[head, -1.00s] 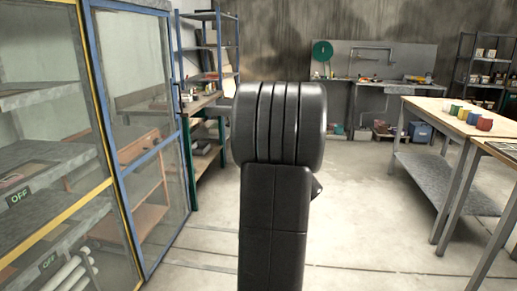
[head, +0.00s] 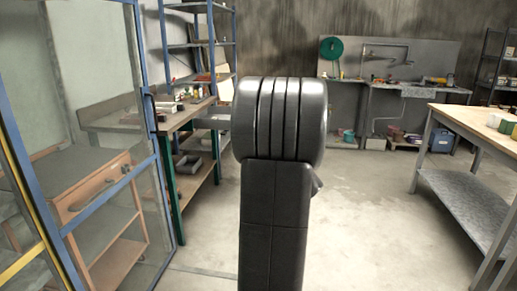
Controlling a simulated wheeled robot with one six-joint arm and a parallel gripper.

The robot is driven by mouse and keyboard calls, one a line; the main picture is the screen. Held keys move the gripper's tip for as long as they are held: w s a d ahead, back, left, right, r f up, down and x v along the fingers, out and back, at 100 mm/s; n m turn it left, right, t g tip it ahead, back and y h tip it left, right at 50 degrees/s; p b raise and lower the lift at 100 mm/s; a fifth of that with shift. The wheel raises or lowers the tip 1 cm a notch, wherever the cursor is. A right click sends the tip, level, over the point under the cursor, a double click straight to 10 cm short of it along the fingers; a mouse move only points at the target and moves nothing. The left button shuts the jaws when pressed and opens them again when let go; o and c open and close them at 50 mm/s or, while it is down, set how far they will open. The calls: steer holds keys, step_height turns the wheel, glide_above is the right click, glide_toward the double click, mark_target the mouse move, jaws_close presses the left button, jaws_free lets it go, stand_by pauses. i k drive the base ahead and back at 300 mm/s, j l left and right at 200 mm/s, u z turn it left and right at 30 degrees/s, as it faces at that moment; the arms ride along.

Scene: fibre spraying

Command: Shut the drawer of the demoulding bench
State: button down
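A workbench (head: 170,121) with green legs and a wooden top stands left of centre, past the glazed partition. A grey, drawer-like box (head: 214,117) juts out from its right side under the top and looks pulled out; my arm partly hides that area. I cannot tell for certain that this is the demoulding bench. My black arm link fills the middle of the view. My gripper is not in view.
A blue-framed glazed partition (head: 102,205) stands close on the left, with a wooden drawer unit (head: 92,195) behind it. A wooden-topped table (head: 470,122) stands on the right. A grey bench (head: 385,84) is at the back. The concrete floor (head: 370,220) between is clear.

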mark_target(202, 121)
steer(key=i, duration=0.75)
steer(key=i+z, duration=0.1)
steer(key=i, duration=0.65)
steer(key=i+j, duration=0.15)
steer(key=i, duration=0.65)
steer(key=i+z, duration=0.1)
steer(key=i, duration=0.65)
steer(key=i+j, duration=0.2)
steer(key=i, duration=0.55)
